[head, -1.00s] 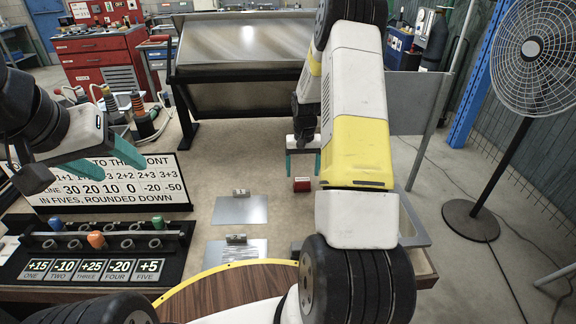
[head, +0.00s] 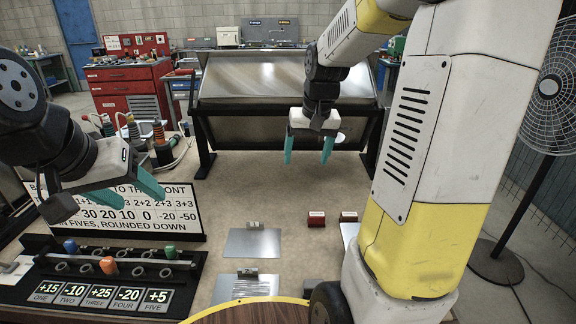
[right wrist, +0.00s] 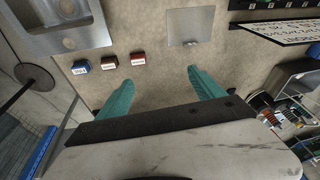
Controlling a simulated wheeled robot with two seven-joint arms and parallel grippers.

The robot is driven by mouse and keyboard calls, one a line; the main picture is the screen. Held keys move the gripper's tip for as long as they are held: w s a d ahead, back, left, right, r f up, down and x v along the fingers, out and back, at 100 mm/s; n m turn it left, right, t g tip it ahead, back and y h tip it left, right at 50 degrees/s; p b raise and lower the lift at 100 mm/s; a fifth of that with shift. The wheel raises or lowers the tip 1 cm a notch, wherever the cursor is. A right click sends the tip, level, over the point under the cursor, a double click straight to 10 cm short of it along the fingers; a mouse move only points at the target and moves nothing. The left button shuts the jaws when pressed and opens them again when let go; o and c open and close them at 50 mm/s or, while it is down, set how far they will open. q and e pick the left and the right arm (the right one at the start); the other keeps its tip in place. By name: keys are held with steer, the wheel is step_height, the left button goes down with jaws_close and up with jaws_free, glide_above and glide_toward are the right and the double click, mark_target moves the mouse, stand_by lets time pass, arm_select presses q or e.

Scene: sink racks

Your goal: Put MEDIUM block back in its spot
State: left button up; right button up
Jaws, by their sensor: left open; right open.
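Three small labelled blocks stand in a row in the right wrist view: a blue one (right wrist: 80,67), a brown one (right wrist: 109,62) and a red one (right wrist: 138,59). Their labels are too small to read, so I cannot tell which is MEDIUM. In the head view the red block (head: 316,219) and the brown block (head: 348,216) show; my right arm hides the blue one. My right gripper (head: 308,156) is open and empty, above the table and behind the blocks; its fingers also show in the right wrist view (right wrist: 163,74). My left gripper (head: 139,199) is open over the sign at the left.
Two metal plates (head: 252,243) with small tags lie left of the blocks. A metal tray with round recesses (right wrist: 90,37) lies beyond the blocks in the right wrist view. A black peg rack (head: 110,262) and a sign (head: 185,215) stand left. A tilted panel (head: 280,127) stands behind.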

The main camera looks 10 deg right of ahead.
steer(key=s+a+r+n+t, duration=0.1)
steer(key=s+a+r, duration=0.2)
steer(key=s, duration=0.6)
steer(key=s+a+r+n+t+y, duration=0.1)
steer(key=s+a+r, duration=0.3)
steer(key=s, duration=0.5)
steer(key=shift+t+y, duration=0.3)
steer(key=shift+t, duration=0.3)
steer(key=shift+d, duration=0.1)
